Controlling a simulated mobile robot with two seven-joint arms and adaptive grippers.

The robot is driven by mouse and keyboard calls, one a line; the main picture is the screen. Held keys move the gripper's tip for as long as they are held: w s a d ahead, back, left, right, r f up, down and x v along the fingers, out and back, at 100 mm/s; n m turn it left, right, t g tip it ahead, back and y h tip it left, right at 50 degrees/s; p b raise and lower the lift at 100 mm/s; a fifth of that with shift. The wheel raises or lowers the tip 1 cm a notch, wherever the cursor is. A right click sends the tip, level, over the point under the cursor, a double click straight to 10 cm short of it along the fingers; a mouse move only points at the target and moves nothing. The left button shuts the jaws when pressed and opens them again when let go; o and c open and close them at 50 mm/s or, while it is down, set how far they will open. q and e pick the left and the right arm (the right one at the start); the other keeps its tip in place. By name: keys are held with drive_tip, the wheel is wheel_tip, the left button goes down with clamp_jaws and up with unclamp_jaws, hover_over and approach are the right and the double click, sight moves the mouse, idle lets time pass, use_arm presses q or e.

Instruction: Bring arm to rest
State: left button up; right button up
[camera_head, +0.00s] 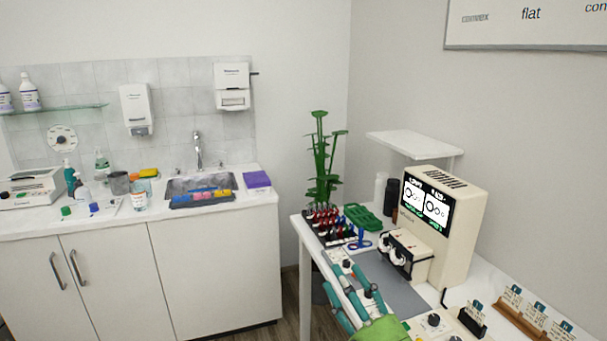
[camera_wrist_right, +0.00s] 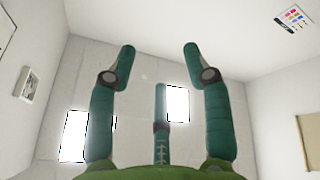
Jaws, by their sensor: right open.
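My right gripper (camera_head: 346,284) rises from the bottom of the head view, with teal fingers and a green palm, in front of the table's left part. In the right wrist view, the right gripper (camera_wrist_right: 159,68) is open. Its fingers stand wide apart, with a further finger between them, and nothing is held. Behind them are only walls, ceiling and bright panels. My left arm and gripper do not show in either view.
The white table (camera_head: 310,240) carries a cream device with a screen (camera_head: 444,220), a rack of dark and red items (camera_head: 326,222) and a grey mat (camera_head: 395,287). The sink counter (camera_head: 110,222) is at left, with floor between.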

drive_tip(key=s+d+f+m+g+h, duration=0.4)
drive_tip(key=d+f+m+h, duration=0.15)
drive_tip(key=f, duration=0.45)
drive_tip(key=s+d+f+m+g+h, duration=0.45)
drive_tip(key=d+f+m, duration=0.2)
drive_tip(key=f, duration=0.45)
drive_tip(key=s+f+m+g, duration=0.2)
drive_tip(key=s+f+g, duration=0.25)
drive_tip(key=s, duration=0.45)
drive_tip(key=s+f+m+g, duration=0.1)
drive_tip(key=s+f+g, duration=0.2)
drive_tip(key=s+f, duration=0.4)
drive_tip(key=s+f+g, duration=0.1)
drive_tip(key=s+f, duration=0.1)
drive_tip(key=f, duration=1)
drive_tip(key=s+f+g, duration=0.1)
drive_tip(key=s+f, duration=0.2)
drive_tip(key=f, duration=0.9)
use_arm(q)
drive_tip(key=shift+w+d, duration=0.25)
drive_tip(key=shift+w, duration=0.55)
use_arm(e)
drive_tip(key=s+d+f+g, duration=0.1)
drive_tip(key=s+d+f, duration=0.2)
drive_tip(key=s+f, duration=0.9)
drive_tip(key=s, duration=0.2)
drive_tip(key=shift+s, duration=0.3)
